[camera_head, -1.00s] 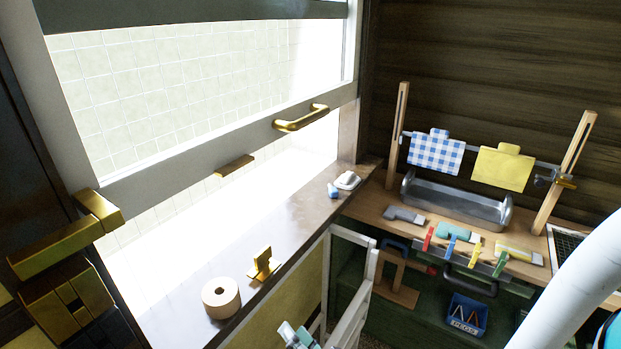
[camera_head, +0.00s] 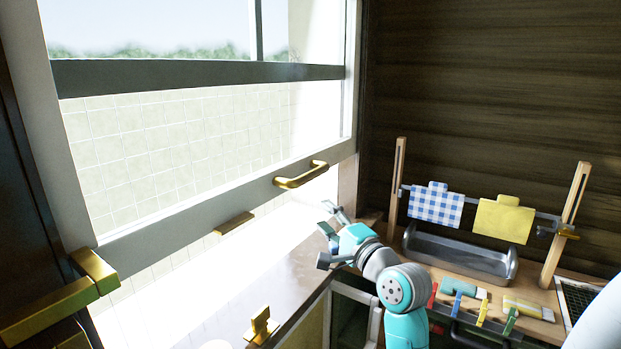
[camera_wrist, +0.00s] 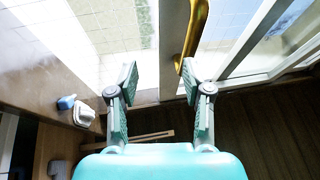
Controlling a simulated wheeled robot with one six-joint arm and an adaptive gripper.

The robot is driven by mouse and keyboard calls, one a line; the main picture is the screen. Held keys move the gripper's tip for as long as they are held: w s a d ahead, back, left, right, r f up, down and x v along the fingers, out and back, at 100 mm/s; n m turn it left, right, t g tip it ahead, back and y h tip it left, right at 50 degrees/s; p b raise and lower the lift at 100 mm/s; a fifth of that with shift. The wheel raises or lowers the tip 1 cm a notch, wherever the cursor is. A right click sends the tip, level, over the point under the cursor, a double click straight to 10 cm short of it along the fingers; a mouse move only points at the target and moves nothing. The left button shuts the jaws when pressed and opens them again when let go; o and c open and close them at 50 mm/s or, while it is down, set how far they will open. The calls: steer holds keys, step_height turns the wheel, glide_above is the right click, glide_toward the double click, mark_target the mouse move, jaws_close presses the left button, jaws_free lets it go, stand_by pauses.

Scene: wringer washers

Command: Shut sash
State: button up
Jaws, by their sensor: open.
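The white-framed sash (camera_head: 190,222) stands raised, with a bright gap between its bottom rail and the sill. A brass bar handle (camera_head: 300,176) is fixed on its bottom rail, and a small brass piece (camera_head: 234,223) sits along the rail's lower edge. My gripper (camera_head: 327,235) is open and empty, below and slightly right of the handle in the head view. In the wrist view, the brass handle (camera_wrist: 194,38) lies beyond the right finger of my gripper (camera_wrist: 158,76), not between the fingers. Contact cannot be told.
The sill (camera_head: 285,280) runs below the gap, with an upright brass catch (camera_head: 261,326) on it. A blue-and-white item (camera_wrist: 80,110) lies on the sill. At right are a rack with hanging cloths (camera_head: 503,220), a metal trough (camera_head: 460,255) and coloured pegs. A brass latch (camera_head: 95,270) is at left.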

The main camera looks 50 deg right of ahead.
glide_toward(314, 178)
steer(key=x, duration=1.1)
steer(key=shift+w, duration=0.2)
jaws_close()
